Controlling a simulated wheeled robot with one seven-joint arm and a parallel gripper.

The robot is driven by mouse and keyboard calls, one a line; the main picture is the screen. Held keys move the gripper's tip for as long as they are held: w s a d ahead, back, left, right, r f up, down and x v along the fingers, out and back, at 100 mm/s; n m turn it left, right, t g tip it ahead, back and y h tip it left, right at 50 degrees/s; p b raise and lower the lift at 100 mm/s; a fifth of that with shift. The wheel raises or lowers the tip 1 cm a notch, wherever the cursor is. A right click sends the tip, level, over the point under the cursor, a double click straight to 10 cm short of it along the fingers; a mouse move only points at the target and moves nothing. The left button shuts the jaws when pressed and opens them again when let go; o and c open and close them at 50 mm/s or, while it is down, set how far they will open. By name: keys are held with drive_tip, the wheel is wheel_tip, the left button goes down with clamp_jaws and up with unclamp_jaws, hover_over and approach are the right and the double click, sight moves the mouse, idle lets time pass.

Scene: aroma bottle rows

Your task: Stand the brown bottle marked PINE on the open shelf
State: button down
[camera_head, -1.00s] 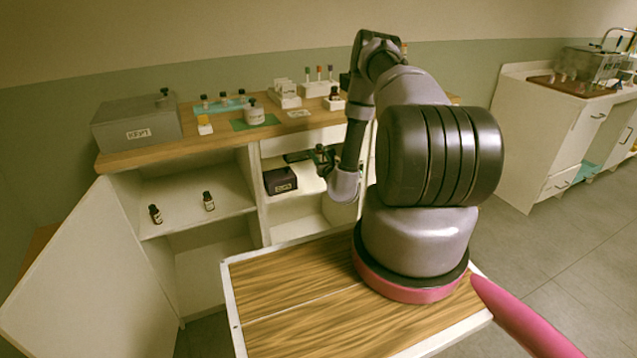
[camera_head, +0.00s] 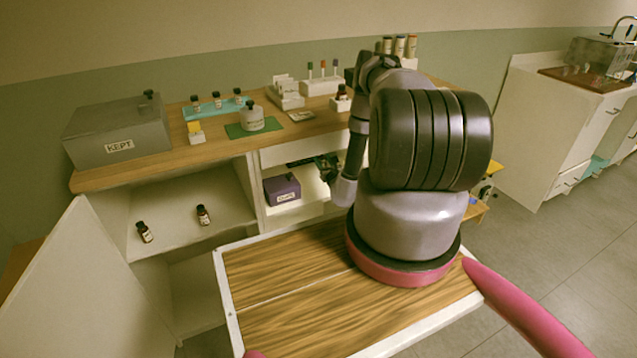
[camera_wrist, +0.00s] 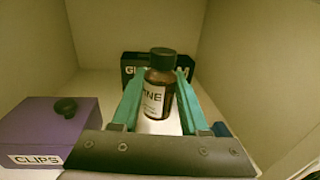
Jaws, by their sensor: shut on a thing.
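The brown PINE bottle (camera_wrist: 158,100) has a black cap and a white label, of which "INE" is readable in the wrist view. My gripper (camera_wrist: 158,92) is shut on it, one teal finger on each side. In the head view my gripper (camera_head: 328,164) is in the open bay right of the cabinet's divider, beside a purple CLIPS box (camera_head: 283,190). The left bay has a shelf (camera_head: 178,222) with two small dark bottles, one left (camera_head: 144,232) and one right (camera_head: 203,214).
The CLIPS box (camera_wrist: 45,132) is left of my gripper in the wrist view. A dark lettered box (camera_wrist: 130,68) stands behind the bottle. Walls close in the bay. A door (camera_head: 75,285) hangs open at left. The grey KEPT box (camera_head: 118,130) and bottles crowd the counter.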

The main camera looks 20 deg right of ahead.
wheel_tip(320, 180, down, 10)
drive_tip(key=shift+w+r, duration=0.1)
idle(0.4)
drive_tip(key=shift+c, duration=2.1)
unclamp_jaws()
drive_tip(key=s+a, duration=0.1)
drive_tip(key=s, duration=1.1)
